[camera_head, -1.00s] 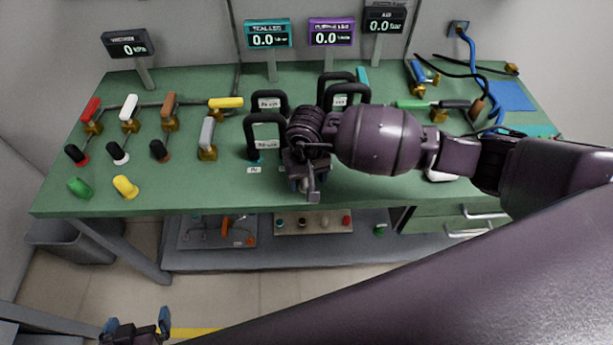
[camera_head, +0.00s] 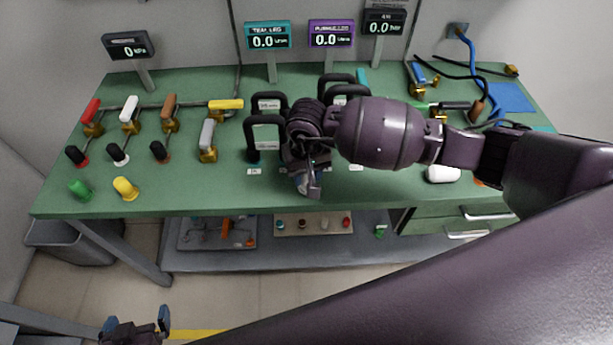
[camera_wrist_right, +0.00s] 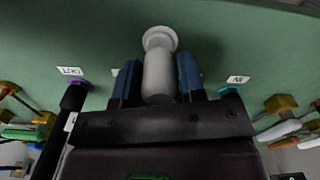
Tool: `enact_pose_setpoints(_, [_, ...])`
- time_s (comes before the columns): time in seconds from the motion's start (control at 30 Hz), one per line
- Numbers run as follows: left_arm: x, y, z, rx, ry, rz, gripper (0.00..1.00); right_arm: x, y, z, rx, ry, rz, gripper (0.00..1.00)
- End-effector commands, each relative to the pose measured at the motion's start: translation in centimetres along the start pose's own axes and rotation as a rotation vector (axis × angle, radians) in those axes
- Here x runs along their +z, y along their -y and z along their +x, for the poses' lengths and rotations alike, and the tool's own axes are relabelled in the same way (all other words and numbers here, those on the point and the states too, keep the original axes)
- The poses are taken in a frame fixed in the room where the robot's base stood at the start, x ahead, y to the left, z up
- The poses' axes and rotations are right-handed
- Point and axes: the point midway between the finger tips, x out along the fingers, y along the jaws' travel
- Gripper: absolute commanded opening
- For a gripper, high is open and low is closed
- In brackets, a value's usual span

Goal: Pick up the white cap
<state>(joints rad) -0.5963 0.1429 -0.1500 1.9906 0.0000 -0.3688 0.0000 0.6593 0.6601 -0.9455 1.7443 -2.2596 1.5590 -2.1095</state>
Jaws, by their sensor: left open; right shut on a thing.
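My right gripper (camera_head: 309,187) is over the front middle of the green table. In the right wrist view its two blue fingers (camera_wrist_right: 159,82) are shut on a white cap (camera_wrist_right: 158,62), greyish in this light, with a round flange at its far end. In the head view the cap is mostly hidden by my gripper and wrist. I cannot tell its exact height over the table. My left gripper (camera_head: 136,326) is open and empty, low at the bottom left, away from the table.
A green cap (camera_head: 80,189) and a yellow cap (camera_head: 125,188) stand at the table's front left. Several coloured valve handles are behind them. Black hoop handles (camera_head: 266,136) stand close behind my right gripper. A white rounded object (camera_head: 443,173) lies at the right.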

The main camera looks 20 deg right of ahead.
Motion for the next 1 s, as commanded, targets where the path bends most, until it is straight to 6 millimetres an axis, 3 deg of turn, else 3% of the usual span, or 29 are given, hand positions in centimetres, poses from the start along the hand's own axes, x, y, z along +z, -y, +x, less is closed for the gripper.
enact_pose_setpoints(0.4, [-0.2,0.0,-0.2,-0.001,0.000,-0.001,1.00,-0.1,0.0,-10.5,0.000,-0.007,-0.003,0.15])
enact_pose_setpoints(0.6, [0.2,0.1,-0.4,-0.002,0.007,-0.002,1.00,-0.1,0.0,-14.7,0.000,-0.005,-0.001,0.15])
enact_pose_setpoints(0.8, [0.3,0.1,-0.4,-0.002,0.008,-0.002,1.00,0.0,0.0,-17.2,-0.001,-0.003,0.000,0.15])
enact_pose_setpoints(1.0, [0.2,0.0,-0.3,-0.002,0.007,-0.002,1.00,0.0,0.0,-18.0,0.000,-0.001,0.000,0.14])
